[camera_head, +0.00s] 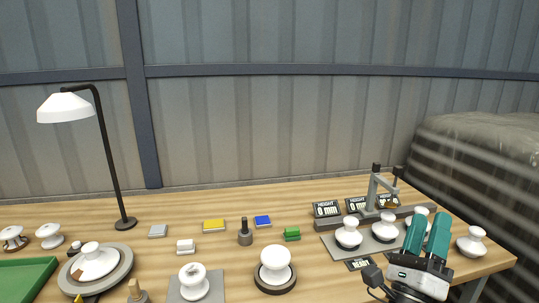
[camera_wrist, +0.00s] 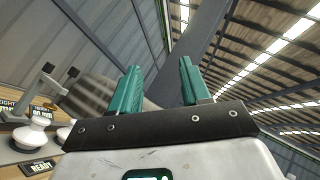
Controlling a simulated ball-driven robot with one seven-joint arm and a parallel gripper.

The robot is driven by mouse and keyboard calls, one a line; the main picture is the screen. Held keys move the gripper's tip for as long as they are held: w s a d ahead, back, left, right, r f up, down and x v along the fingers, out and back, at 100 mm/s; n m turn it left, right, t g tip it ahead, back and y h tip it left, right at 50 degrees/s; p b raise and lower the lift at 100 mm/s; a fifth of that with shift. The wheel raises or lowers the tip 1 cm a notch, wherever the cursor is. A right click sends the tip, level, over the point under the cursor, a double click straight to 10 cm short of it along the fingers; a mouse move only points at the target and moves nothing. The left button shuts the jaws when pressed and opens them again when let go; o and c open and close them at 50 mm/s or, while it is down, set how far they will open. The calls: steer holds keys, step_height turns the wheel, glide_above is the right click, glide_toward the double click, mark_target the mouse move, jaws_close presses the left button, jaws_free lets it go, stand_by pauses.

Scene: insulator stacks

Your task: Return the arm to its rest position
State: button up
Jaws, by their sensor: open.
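My gripper (camera_head: 428,236) is at the lower right of the head view, in front of the right end of the wooden table. Its two teal fingers point up and stand apart with nothing between them. In the wrist view my gripper (camera_wrist: 160,85) also shows open and empty, against the wall and the roof beams. In the head view its fingers partly hide the right end of the measuring station, where white insulators (camera_head: 385,228) stand on a grey plate.
A measuring stand (camera_head: 374,190) with displays reading 0 mm (camera_head: 327,210) is close left of my gripper. A white insulator (camera_head: 471,243) stands to its right. A lamp (camera_head: 110,150), a green tray (camera_head: 22,280) and a round stand (camera_head: 275,281) are further left. A wrapped stack (camera_head: 480,150) is behind.

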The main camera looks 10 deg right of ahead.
steer(key=w+a+f+n+t+y, duration=0.1)
steer(key=a+f+n+t+y, duration=0.15)
steer(key=n+y, duration=0.55)
steer(key=a+f+n+t+y, duration=0.2)
steer(key=a+n+t+y, duration=0.15)
steer(key=n+y, duration=0.4)
steer(key=s+a+f+n+g+y, duration=0.25)
steer(key=f+n+g, duration=0.2)
steer(key=f, duration=0.25)
steer(key=s+a+f+n+g+y, duration=0.1)
steer(key=a+f+n+g+y, duration=0.15)
steer(key=f+n, duration=0.3)
steer(key=s+a+f+n+g+y, duration=0.25)
steer(key=f+n+g, duration=0.2)
steer(key=f, duration=0.25)
steer(key=s+d+f+n+g+h, duration=0.1)
steer(key=s+f+g, duration=0.3)
steer(key=s, duration=0.4)
steer(key=s+d+f+n+g+h, duration=0.1)
steer(key=s+d+f+g, duration=0.3)
steer(key=s, duration=0.5)
steer(key=s+d+f+n+g+h, duration=0.1)
steer(key=s+d+f+g+h, duration=0.1)
steer(key=s+f, duration=0.4)
steer(key=s+d+g, duration=0.1)
steer(key=s+g, duration=0.1)
steer(key=shift+s+d+f+n+g+h, duration=0.15)
steer(key=shift+f+n+g+h, duration=0.15)
steer(key=shift+g+h, duration=0.1)
